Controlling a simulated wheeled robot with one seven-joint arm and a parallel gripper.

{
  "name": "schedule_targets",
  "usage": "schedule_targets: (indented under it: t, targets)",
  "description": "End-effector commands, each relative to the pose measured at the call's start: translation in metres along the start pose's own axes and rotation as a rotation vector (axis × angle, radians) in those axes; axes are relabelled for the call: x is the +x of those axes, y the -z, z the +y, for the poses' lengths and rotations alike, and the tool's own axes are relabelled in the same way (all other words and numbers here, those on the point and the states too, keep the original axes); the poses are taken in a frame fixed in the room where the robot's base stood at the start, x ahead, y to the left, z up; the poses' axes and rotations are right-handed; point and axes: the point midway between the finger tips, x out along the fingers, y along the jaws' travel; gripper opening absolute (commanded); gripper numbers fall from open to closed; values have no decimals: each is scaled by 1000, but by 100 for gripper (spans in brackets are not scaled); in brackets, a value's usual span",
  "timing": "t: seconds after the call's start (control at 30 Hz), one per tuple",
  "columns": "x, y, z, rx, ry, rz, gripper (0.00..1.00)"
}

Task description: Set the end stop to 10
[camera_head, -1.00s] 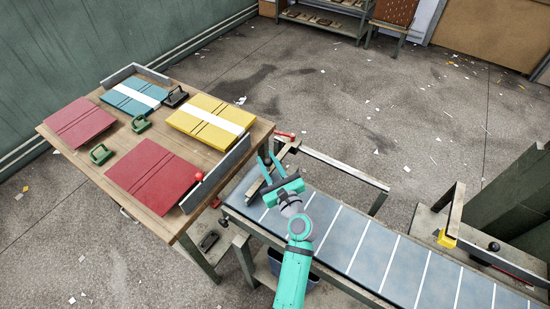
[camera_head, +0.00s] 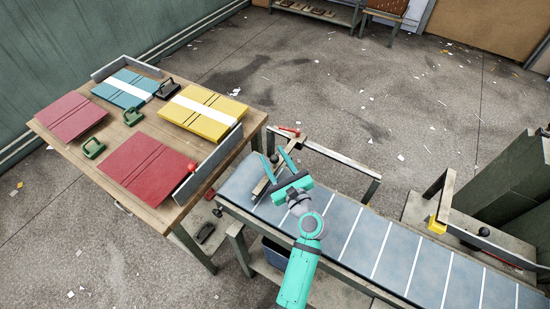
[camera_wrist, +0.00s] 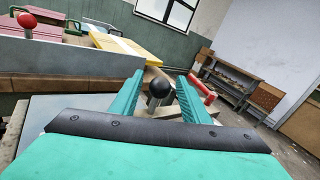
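The end stop (camera_head: 262,186) is a pale wooden bar lying across the near-left end of the grey-blue feeder bed (camera_head: 345,226). It carries a round black knob (camera_wrist: 159,87), seen clearly in the wrist view. A red handle (camera_head: 289,130) stands near the bar's far end, and it also shows in the wrist view (camera_wrist: 203,92) just right of the right finger. My teal gripper (camera_head: 273,154) is open, with its fingers pointing away over the bar. In the wrist view its fingers (camera_wrist: 158,82) stand on either side of the knob, with visible gaps. No scale numbers are readable.
A wooden table (camera_head: 105,172) on the left holds red, teal and yellow boards, green and black handled blocks, and a grey fence with a red ball knob (camera_head: 191,167). A rail (camera_head: 335,157) runs behind the bed. A yellow block (camera_head: 437,225) is at the right. Open floor lies behind.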

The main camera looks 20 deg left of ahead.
Motion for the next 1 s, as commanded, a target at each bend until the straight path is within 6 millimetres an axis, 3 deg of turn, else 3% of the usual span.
schedule_targets:
  t: [0.37, 0.47, 0.8, 1.0]
  targets:
    - [-5, 0, -1, 1, 2, 0, 43]
    - [-15, 1, -1, 3, 3, 1, 43]
    - [-78, 1, -1, 2, 4, 1, 43]
    - [-101, 1, 0, 1, 2, 1, 43]
